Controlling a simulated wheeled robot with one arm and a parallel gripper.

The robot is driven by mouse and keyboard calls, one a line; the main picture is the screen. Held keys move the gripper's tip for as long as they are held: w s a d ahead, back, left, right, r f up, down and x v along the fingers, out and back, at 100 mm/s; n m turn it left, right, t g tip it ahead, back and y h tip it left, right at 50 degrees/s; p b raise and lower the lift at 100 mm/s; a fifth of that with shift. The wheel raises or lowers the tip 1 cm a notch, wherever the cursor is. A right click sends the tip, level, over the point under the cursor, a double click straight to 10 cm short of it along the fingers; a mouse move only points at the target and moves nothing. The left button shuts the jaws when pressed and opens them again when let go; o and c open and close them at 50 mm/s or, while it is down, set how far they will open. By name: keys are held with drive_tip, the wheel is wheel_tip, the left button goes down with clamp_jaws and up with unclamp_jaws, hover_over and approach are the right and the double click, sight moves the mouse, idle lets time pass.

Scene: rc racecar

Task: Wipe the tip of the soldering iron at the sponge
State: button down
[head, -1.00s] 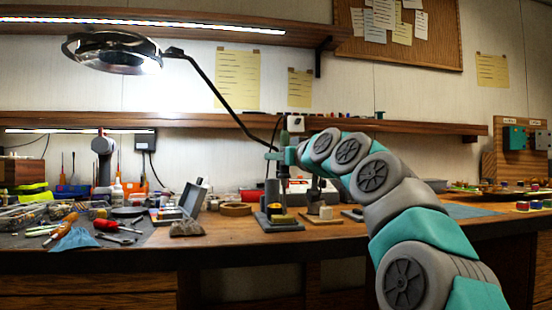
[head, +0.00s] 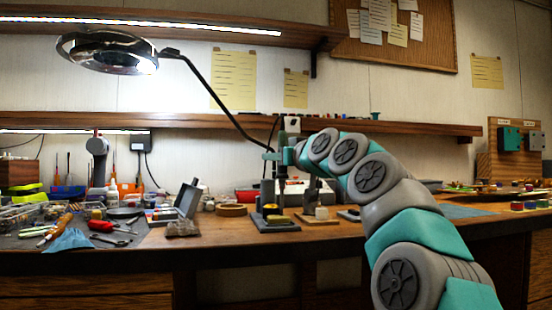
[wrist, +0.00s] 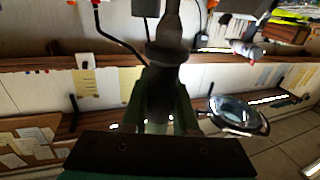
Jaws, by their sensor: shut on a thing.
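My gripper (head: 276,156) is above the back middle of the workbench in the head view. In the wrist view its green fingers (wrist: 163,108) are shut around the dark handle of the soldering iron (wrist: 160,95). The iron hangs roughly upright below the gripper in the head view.
A wooden block with a white cube (head: 321,213) stands just right of the sponge. An open grey box (head: 188,200) and a round wooden ring (head: 231,210) are to its left. Tools crowd the left bench. A lamp (head: 108,52) hangs upper left.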

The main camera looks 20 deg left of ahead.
drive_tip(key=shift+s+a, duration=0.3)
drive_tip(key=shift+a, duration=0.2)
drive_tip(key=shift+s+a, duration=0.3)
drive_tip(key=shift+a, duration=0.2)
idle(1.3)
drive_tip(key=shift+w+d+f+b, duration=0.15)
drive_tip(key=shift+w+d+b, duration=0.35)
drive_tip(key=shift+d, duration=0.2)
idle(1.1)
drive_tip(key=shift+w+d, duration=0.15)
drive_tip(key=shift+d, duration=0.25)
idle(0.4)
drive_tip(key=shift+r, duration=0.2)
wheel_tip(320, 180, up, 6)
drive_tip(key=p, duration=0.5)
drive_tip(key=shift+f, duration=0.1)
drive_tip(key=shift+a+f, duration=0.1)
idle(0.7)
drive_tip(key=shift+s+a+f+b, duration=0.2)
drive_tip(key=shift+a+f+b, duration=0.1)
drive_tip(key=shift+f+b, duration=0.35)
drive_tip(key=shift+s+a+f+b, duration=0.25)
drive_tip(key=shift+a+f+b, duration=0.05)
drive_tip(key=shift+f+b, duration=0.3)
drive_tip(key=shift+s+a+f+b, duration=0.2)
drive_tip(key=shift+a+f+b, duration=0.1)
drive_tip(key=shift+f+b, duration=0.3)
